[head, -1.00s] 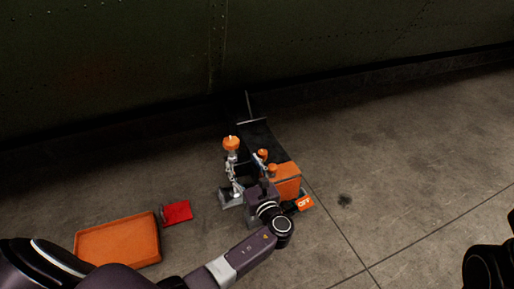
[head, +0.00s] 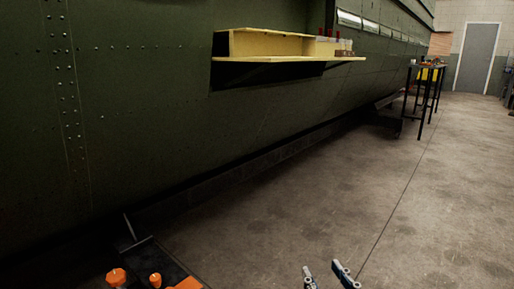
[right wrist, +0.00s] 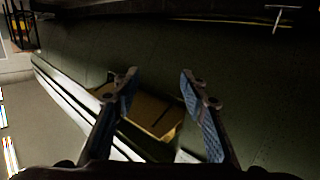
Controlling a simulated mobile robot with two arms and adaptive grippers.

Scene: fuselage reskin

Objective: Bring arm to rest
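My right gripper (head: 328,275) shows at the bottom edge of the head view, its two fingertips apart above the concrete floor. In the right wrist view its fingers (right wrist: 158,90) are spread with nothing between them. The yellow shelf shows behind the fingers, some way off. My left gripper is not in the head view now.
The dark green riveted fuselage (head: 140,110) runs along the left. A yellow shelf (head: 265,45) juts from it, with small items at its right end. Orange-knobbed equipment (head: 155,281) stands at the bottom left. A black table (head: 427,85) stands far back. The floor (head: 320,190) between is clear.

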